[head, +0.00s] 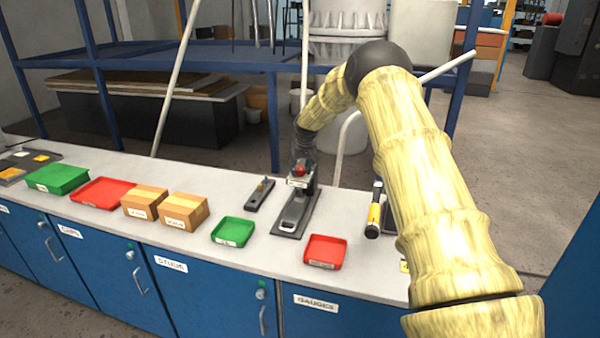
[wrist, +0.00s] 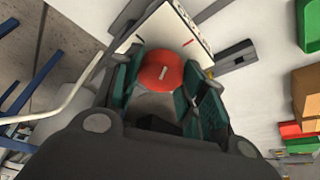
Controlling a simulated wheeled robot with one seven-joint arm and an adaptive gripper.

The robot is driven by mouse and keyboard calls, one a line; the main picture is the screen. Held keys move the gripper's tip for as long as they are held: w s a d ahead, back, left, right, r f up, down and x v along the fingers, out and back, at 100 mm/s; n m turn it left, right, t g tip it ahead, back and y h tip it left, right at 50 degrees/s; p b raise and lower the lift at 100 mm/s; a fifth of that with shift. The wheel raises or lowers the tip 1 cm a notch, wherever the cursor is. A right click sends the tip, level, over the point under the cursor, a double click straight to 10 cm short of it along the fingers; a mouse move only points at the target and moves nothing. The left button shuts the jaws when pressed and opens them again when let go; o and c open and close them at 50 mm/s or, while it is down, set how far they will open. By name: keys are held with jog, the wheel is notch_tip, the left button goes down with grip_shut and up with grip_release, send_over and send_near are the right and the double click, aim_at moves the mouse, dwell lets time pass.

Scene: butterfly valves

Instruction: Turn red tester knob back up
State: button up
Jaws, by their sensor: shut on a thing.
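The red tester knob (wrist: 160,72) is round with a small pale mark on its face. It sits on the white-faced tester (wrist: 188,30), whose panel carries a short red line. In the wrist view my gripper (wrist: 160,82) has its green-padded fingers on either side of the knob, shut on it. In the head view the knob (head: 301,170) shows small and partly covered below my wrist. The tester's dark base plate (head: 290,229) lies on the bench. The pale mark on the knob slants in the wrist view; I cannot tell its exact setting.
Green tray (head: 233,232) and red tray (head: 325,252) lie in front of the tester. Cardboard boxes (head: 184,211) stand to the left. A yellow-and-black tool (head: 374,215) is at right. A dark plate with a small fitting (head: 260,194) lies left of the tester.

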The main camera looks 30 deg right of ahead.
jog(key=n+y+b, duration=0.1)
jog(key=n, duration=0.1)
jog(key=n+b, duration=0.1)
jog(key=n, duration=0.1)
jog(key=n+y+b, duration=0.1)
jog(key=n, duration=0.1)
jog(key=shift+d+f+y, duration=0.15)
jog(key=shift+d+y, duration=0.1)
jog(key=shift+y, duration=0.05)
jog(key=n+b, duration=0.1)
jog(key=n, duration=0.1)
jog(key=n+y+b, duration=0.1)
jog(key=n, duration=0.2)
jog(key=shift+d+g+y, duration=0.15)
jog(key=shift+g+y, duration=0.15)
jog(key=shift+g, duration=0.1)
jog(key=shift+r+n, duration=0.2)
jog(key=shift+n, duration=0.2)
jog(key=o, duration=1)
jog(key=shift+s, duration=0.1)
jog(key=v, duration=1.1)
jog(key=shift+d+r, duration=0.2)
jog(key=shift+r, duration=0.15)
